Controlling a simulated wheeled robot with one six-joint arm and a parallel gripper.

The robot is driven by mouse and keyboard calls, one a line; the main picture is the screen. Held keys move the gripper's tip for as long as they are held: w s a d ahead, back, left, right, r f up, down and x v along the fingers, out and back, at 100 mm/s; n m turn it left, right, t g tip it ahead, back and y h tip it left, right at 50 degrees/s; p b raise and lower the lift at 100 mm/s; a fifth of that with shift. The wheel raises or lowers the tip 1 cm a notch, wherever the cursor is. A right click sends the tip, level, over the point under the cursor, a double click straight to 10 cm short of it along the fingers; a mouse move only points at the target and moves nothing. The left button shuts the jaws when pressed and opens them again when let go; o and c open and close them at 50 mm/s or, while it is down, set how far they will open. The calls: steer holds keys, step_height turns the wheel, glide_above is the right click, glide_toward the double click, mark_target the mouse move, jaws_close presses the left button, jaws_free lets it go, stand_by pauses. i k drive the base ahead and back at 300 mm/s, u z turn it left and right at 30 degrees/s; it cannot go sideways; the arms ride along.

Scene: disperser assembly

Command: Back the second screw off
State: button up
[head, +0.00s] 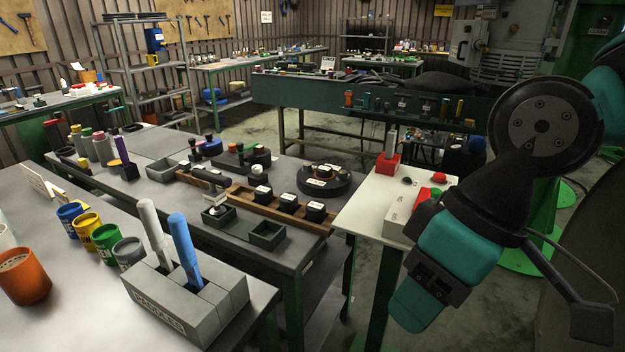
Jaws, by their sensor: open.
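No screw can be made out for certain at this distance. The end of my arm with my gripper (416,304), teal and black, hangs at the right, in front of the white side table and apart from the fixtures. Its fingertips are not clearly distinguishable, and nothing is seen held in it.
A grey paddle block (190,300) holds a white and a blue paddle on the near table. Coloured cups (104,242) stand left. A wooden rack (278,205) holds black jars. A red block (387,166) with an upright tool stands on the white table (366,200).

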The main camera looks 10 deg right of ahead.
mark_target(307, 166)
steer(key=k, duration=0.1)
steer(key=z, duration=1.15)
steer(key=i, duration=1)
steer(key=u, duration=2.85)
steer(key=i, duration=0.5)
steer(key=z, duration=0.1)
